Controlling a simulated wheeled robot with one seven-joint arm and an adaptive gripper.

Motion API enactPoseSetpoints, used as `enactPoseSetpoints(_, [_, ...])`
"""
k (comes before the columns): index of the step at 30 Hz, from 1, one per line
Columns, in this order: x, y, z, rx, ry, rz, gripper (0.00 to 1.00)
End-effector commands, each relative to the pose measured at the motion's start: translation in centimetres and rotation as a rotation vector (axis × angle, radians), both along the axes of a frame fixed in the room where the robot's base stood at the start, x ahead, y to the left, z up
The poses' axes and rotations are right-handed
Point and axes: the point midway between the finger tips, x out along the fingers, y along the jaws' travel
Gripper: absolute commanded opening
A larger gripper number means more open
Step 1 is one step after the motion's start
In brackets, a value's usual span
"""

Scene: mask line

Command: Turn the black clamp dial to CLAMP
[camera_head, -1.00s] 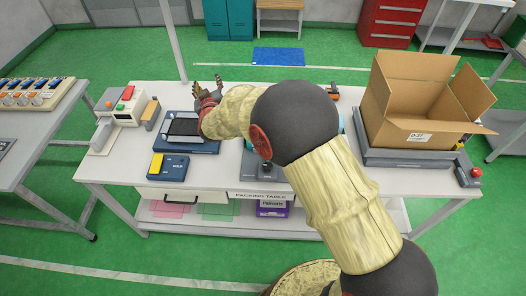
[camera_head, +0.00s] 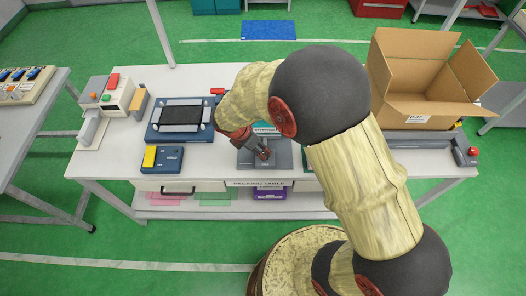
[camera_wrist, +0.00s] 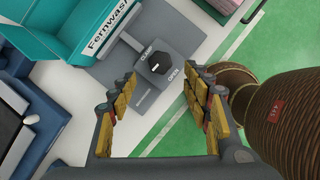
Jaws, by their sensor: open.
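The black clamp dial (camera_wrist: 158,63) sits on a grey plate (camera_wrist: 188,37) with the words CLAMP and OPEN printed beside it. In the wrist view its light mark appears to point towards OPEN, though it is small. My gripper (camera_wrist: 158,92) is open, its padded fingers spread to either side below the dial, apart from it and empty. In the head view my gripper (camera_head: 264,154) is over the grey fixture (camera_head: 252,161) on the table, and it hides the dial there.
A teal Fernwash box (camera_wrist: 70,30) lies against the fixture. An open cardboard box (camera_head: 425,75) stands right on the packing table (camera_head: 215,172).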

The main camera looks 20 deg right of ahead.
Motion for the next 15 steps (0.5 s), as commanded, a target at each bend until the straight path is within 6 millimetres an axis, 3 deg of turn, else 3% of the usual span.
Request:
enactPoseSetpoints(9, [0.7,-1.7,-4.7,0.002,0.001,-0.004,0.49])
enactPoseSetpoints(15, [1.0,-2.3,-6.2,0.003,-0.001,-0.002,0.49])
